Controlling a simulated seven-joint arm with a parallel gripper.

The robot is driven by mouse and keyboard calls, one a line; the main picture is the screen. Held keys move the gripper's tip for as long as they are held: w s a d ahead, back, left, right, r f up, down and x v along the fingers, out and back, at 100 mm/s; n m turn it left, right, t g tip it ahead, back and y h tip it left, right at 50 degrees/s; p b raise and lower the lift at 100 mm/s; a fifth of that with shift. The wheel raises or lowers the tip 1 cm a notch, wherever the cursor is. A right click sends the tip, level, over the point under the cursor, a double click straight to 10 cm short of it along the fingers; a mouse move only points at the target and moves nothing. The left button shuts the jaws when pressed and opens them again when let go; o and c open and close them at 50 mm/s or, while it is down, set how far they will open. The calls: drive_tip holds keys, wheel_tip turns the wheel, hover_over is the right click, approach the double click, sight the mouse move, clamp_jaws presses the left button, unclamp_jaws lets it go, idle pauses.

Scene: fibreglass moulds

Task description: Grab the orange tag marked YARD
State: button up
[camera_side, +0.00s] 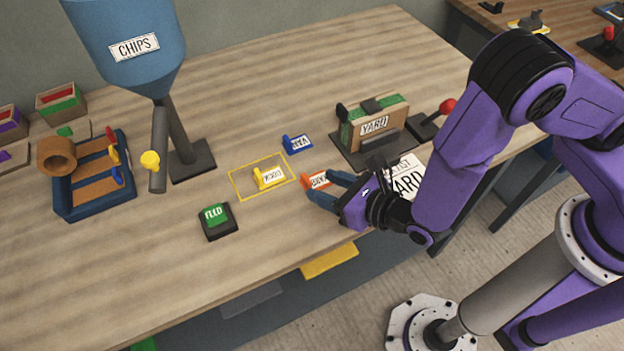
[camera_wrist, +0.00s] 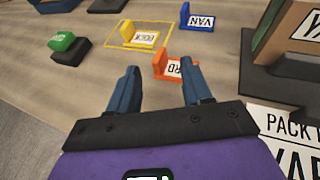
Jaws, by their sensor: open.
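The orange tag (camera_side: 306,182) lies on the table just beyond my fingertips. In the wrist view this orange tag (camera_wrist: 161,66) has an upright orange end and a white label; the right finger covers part of it, and the letters RD show. My gripper (camera_side: 325,187) is open and low over the table, its blue fingers pointing at the tag. In the wrist view my gripper (camera_wrist: 158,72) has its fingers apart with the tag ahead, nearer the right finger. I cannot tell whether that finger touches it.
A yellow tag (camera_wrist: 129,32) lies inside a yellow outline, and a blue VAN tag (camera_side: 297,143) lies behind. A box labelled YARD (camera_side: 374,127) stands on a dark base to the right, near a PACKLIST sheet (camera_wrist: 285,125). A green button (camera_side: 215,215) sits left.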

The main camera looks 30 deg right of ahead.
sight(309, 179)
drive_tip(key=shift+x, duration=2.7)
clamp_jaws()
